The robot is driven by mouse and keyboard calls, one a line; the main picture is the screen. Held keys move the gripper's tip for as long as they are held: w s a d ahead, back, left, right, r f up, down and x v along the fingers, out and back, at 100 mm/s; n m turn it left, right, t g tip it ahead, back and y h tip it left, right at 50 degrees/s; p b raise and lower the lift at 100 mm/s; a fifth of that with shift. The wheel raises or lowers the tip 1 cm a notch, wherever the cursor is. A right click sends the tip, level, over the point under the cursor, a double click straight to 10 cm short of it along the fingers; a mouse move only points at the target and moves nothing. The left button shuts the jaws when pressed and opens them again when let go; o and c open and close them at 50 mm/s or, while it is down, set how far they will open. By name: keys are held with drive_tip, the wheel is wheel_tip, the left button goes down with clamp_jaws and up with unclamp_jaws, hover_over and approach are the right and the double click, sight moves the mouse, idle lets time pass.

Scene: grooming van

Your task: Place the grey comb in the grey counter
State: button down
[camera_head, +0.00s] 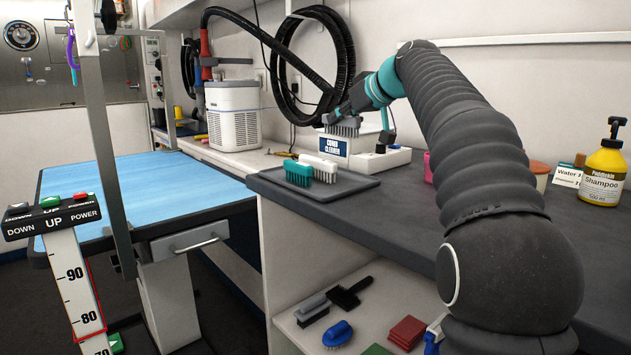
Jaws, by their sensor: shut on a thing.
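My gripper (343,115) is at the far end of my arm, above the box labelled "COMB CLEANER" (334,147). It is shut on the grey comb (344,130), whose teeth point down. The comb is at the top of the box; I cannot tell whether it is still in the box or just clear of it. My fingers are small and partly hidden here. The grey counter (420,207) runs from the middle to the right, in front of the box and below my arm.
A dark tray (345,190) on the counter holds a teal comb (298,173) and a white comb (319,167). A yellow shampoo bottle (605,172) stands at the right. The blue grooming table (150,190) is at the left. The counter's front middle is bare.

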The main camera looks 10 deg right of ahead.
drive_tip(key=shift+w+a+r+n, duration=0.3)
drive_tip(key=shift+w+a+r, duration=0.1)
drive_tip(key=shift+w+a, duration=0.05)
drive_tip(key=shift+f+y, duration=0.15)
drive_tip(key=shift+y, duration=0.15)
wheel_tip(320, 180, down, 10)
drive_tip(key=b, duration=0.4)
drive_tip(key=shift+r, duration=0.25)
drive_tip(key=shift+f, duration=0.1)
drive_tip(key=c, duration=1.1)
unclamp_jaws()
drive_tip(key=shift+o, duration=0.2)
